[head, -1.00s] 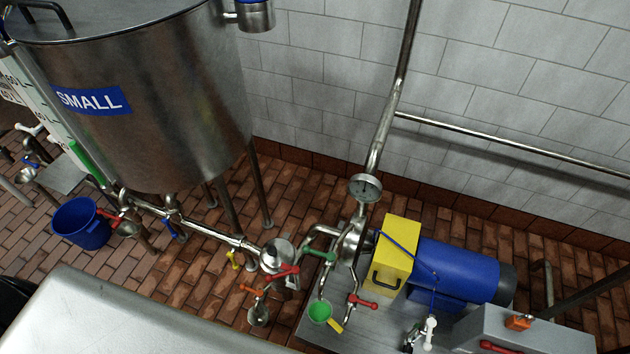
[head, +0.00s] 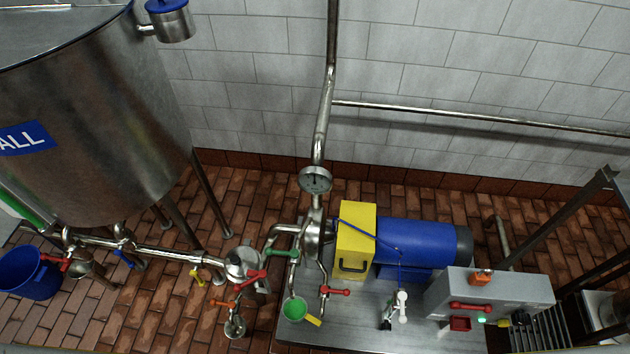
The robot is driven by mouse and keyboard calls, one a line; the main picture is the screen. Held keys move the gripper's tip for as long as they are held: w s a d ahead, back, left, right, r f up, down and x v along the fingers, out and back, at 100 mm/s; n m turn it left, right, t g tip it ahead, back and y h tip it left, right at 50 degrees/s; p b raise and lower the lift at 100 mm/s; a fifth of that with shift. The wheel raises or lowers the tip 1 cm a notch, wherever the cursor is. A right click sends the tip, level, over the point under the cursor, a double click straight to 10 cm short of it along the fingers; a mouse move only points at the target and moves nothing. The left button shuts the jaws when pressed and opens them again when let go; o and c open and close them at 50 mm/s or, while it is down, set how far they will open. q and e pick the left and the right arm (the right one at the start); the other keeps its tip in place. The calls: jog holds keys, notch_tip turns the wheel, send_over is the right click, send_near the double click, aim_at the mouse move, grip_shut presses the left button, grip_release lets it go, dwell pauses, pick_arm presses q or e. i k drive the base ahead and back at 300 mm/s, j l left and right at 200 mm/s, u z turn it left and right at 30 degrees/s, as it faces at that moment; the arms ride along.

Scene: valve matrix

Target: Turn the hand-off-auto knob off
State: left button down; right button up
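A grey control box (head: 500,290) stands at the lower right, beside the blue pump motor. On its front, near the right end, is a small black knob (head: 521,318), which may be the hand-off-auto knob. Its setting is too small to read. A lit green lamp (head: 481,321) and a small yellow part (head: 503,322) sit left of the knob. Neither of my grippers shows in the head view.
The blue motor (head: 412,243) with its yellow guard (head: 353,238) sits left of the box on a metal plate. Pipes with several coloured valve handles run left to a steel tank (head: 95,120). A blue bucket (head: 28,275) stands at far left. Dark metal framework (head: 560,218) rises at right.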

aim_at(521, 318)
jog(key=z, duration=1.7)
